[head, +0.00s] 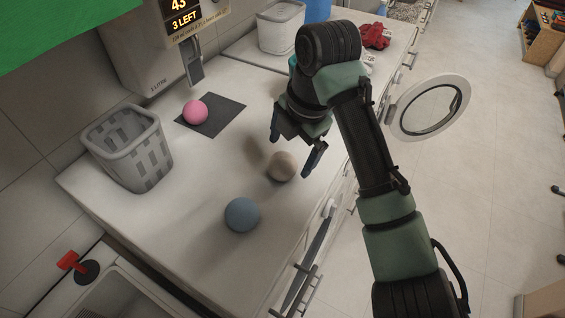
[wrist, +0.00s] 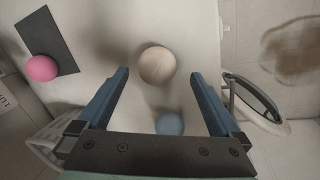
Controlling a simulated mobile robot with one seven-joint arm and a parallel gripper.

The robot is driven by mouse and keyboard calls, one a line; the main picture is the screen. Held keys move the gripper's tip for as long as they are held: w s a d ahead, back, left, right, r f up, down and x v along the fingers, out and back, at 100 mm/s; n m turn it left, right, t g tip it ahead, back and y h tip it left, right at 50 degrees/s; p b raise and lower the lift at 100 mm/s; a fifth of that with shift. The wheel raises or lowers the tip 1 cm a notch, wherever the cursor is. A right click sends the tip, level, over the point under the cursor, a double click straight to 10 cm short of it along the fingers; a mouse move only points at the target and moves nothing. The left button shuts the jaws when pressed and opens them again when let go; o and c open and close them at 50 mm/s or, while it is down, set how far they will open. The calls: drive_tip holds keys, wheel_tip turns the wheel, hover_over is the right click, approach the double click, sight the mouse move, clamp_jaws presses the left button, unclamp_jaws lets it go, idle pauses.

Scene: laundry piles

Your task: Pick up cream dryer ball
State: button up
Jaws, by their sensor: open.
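The cream dryer ball (head: 282,166) rests on the white countertop, near its right edge. In the wrist view the ball (wrist: 157,65) lies just beyond the fingertips, roughly midway between them. My gripper (head: 292,155) is open and empty, with its two fingers pointing down over the counter close to the ball. In the wrist view the gripper (wrist: 160,75) shows its blue fingers spread wide. I cannot tell the exact height of the fingertips above the counter.
A blue ball (head: 242,214) lies nearer the front. A pink ball (head: 195,112) sits on a dark mat (head: 224,113). A grey basket (head: 132,165) stands at the left. A round open door (head: 430,107) juts out at the right. A white basket (head: 283,40) and red cloth (head: 375,36) are behind.

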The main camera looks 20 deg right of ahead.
sight(286, 159)
drive_tip(key=p+x, duration=0.2)
drive_tip(key=x, duration=0.2)
drive_tip(key=shift+w+a+f, duration=0.15)
drive_tip(key=shift+w+f, duration=0.1)
drive_tip(key=shift+f, duration=0.1)
drive_tip(key=c, duration=1.4)
